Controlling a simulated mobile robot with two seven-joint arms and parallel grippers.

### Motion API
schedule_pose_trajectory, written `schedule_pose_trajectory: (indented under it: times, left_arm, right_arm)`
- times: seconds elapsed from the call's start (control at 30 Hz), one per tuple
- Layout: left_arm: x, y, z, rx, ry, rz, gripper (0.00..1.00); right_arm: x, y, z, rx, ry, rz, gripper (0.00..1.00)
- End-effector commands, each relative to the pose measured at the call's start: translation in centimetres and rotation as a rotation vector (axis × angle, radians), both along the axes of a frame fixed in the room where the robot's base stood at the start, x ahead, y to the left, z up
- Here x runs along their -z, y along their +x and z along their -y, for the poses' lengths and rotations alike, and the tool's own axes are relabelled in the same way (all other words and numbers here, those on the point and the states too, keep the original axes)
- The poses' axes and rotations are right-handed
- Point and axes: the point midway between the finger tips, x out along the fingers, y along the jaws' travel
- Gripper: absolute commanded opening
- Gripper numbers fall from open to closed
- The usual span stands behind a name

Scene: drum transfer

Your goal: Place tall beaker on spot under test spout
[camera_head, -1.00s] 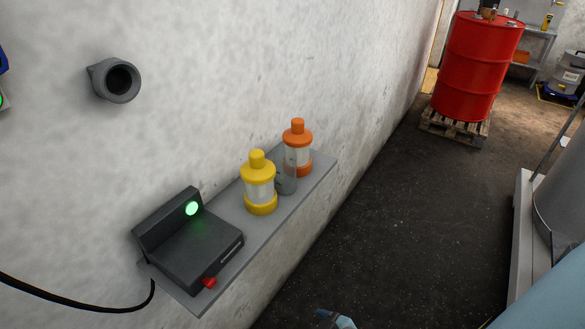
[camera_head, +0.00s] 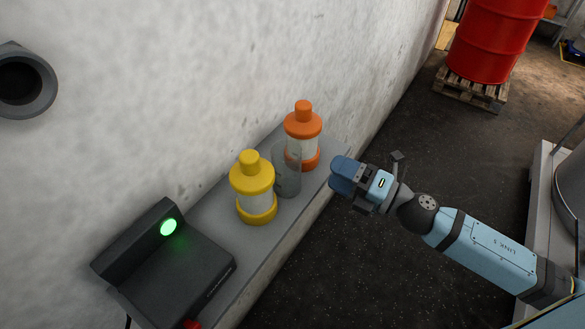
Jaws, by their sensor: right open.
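The tall beaker (camera_head: 288,176) is clear grey glass and stands upright on the wall shelf (camera_head: 262,252), between a yellow-capped bottle (camera_head: 255,188) and an orange-capped bottle (camera_head: 303,135). The yellow bottle is close on its left and the orange one partly behind it. My right gripper (camera_head: 345,176) is open and empty, a little to the right of the beaker by the shelf's front edge. Its arm reaches in from the lower right. A dark device (camera_head: 170,270) with a lit green button stands on the shelf's near end. My left gripper is out of view. No test spout is clearly identifiable.
A grey pipe end (camera_head: 24,82) sticks out of the wall at upper left. A red drum (camera_head: 492,38) stands on a wooden pallet (camera_head: 470,90) at the back right. A grey vessel (camera_head: 572,185) is at the right edge. The floor beside the shelf is clear.

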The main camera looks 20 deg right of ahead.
Motion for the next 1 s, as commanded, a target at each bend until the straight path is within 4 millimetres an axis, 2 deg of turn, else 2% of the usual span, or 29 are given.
schedule_pose_trajectory:
  times: [0.03, 0.1, 0.2, 0.3, 0.4, 0.57, 1.0]
  left_arm:
    - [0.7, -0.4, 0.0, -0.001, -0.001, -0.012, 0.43]
    - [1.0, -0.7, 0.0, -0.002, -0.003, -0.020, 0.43]
    - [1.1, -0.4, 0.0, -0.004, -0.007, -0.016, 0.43]
    - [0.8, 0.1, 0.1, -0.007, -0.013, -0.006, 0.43]
    - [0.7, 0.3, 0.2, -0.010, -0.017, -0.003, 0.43]
    - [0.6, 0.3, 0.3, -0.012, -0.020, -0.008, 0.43]
    - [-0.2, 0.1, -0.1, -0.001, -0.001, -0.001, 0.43]
  right_arm:
    - [-1.5, 0.0, 0.0, -0.074, -0.164, 0.137, 0.69]
    - [-2.9, -0.4, 0.0, -0.173, -0.389, 0.315, 0.69]
    - [-3.9, -0.9, 0.5, -0.292, -0.681, 0.524, 0.69]
    - [-4.4, -1.2, 1.4, -0.376, -0.906, 0.672, 0.69]
    - [-4.5, -1.3, 2.2, -0.427, -1.047, 0.756, 0.69]
    - [-4.5, -1.0, 2.2, -0.452, -1.121, 0.801, 0.69]
    - [-2.4, 2.1, -3.2, -0.448, -1.115, 0.798, 0.69]
